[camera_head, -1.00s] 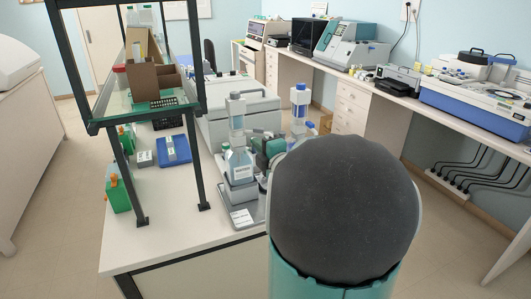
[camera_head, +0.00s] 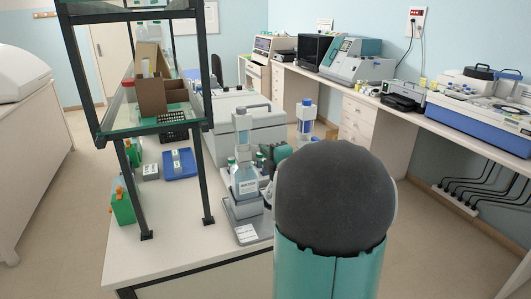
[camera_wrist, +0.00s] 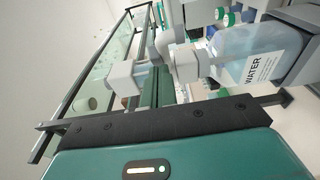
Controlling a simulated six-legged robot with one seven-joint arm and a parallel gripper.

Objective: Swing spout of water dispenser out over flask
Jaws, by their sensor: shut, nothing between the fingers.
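The water dispenser is a clear bottle with a white label (camera_head: 246,183) and a grey pump head, upright on a grey stand on the bench. In the wrist view the bottle labelled WATER (camera_wrist: 258,55) lies sideways at the right, with its grey collar and pump head (camera_wrist: 126,77) towards the left. My gripper (camera_wrist: 157,74) is shut and empty, its dark green fingers close beside the pump between head and collar. I cannot tell whether they touch it. The spout is not clear. I cannot pick out the flask.
A shelf frame with dark posts (camera_head: 72,75) stands on the bench left of the dispenser. A second bottle with a blue top (camera_head: 307,112) stands behind to the right. A blue tray (camera_head: 181,164) and a green container (camera_head: 122,207) are at the left.

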